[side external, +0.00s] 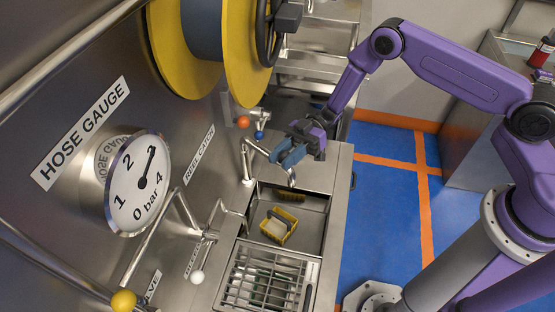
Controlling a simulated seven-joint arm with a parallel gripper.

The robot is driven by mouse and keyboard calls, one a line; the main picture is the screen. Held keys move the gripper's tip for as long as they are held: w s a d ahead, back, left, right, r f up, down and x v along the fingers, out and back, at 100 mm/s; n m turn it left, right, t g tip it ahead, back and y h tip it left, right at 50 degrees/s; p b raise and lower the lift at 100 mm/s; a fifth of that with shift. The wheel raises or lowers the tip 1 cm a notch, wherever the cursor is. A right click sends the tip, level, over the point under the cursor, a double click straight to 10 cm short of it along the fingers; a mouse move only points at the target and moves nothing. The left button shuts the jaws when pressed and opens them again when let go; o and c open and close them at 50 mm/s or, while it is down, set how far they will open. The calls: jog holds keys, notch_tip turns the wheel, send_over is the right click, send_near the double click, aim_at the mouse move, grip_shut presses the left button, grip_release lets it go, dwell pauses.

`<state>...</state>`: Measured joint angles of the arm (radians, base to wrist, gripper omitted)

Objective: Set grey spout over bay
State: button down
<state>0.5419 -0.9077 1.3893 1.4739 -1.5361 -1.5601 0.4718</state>
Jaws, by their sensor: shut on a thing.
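A grey spout (259,149) rises from a post at the back of the steel counter. Its arm reaches right, and its downturned tip (292,179) hangs near the far edge of the sink bay (314,222). My gripper (283,156), with blue fingers, is at the spout's arm and shut on it; the fingers hide part of the arm. The bay is a rectangular steel basin with a yellow caddy (275,232) inside. A second thin spout (228,209) stands nearer the camera, pointing toward the bay's left side.
A wire rack (262,277) covers the nearer basin. A yellow hose reel (246,55) overhangs the counter at the back. A hose gauge (138,183) juts from the steel wall at left. Orange and blue valve knobs (243,122) sit behind the spout. Blue floor lies to the right.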

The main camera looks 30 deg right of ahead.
jog(key=shift+w+d+n+g, duration=0.15)
jog(key=shift+d+n+g, duration=0.2)
jog(key=shift+g, duration=0.15)
jog(key=shift+d, duration=0.1)
jog(key=c, duration=1.1)
grip_release()
jog(key=v, duration=1.7)
jog(key=shift+d+r, duration=0.15)
jog(key=shift+r, duration=0.15)
jog(key=shift+w, duration=0.15)
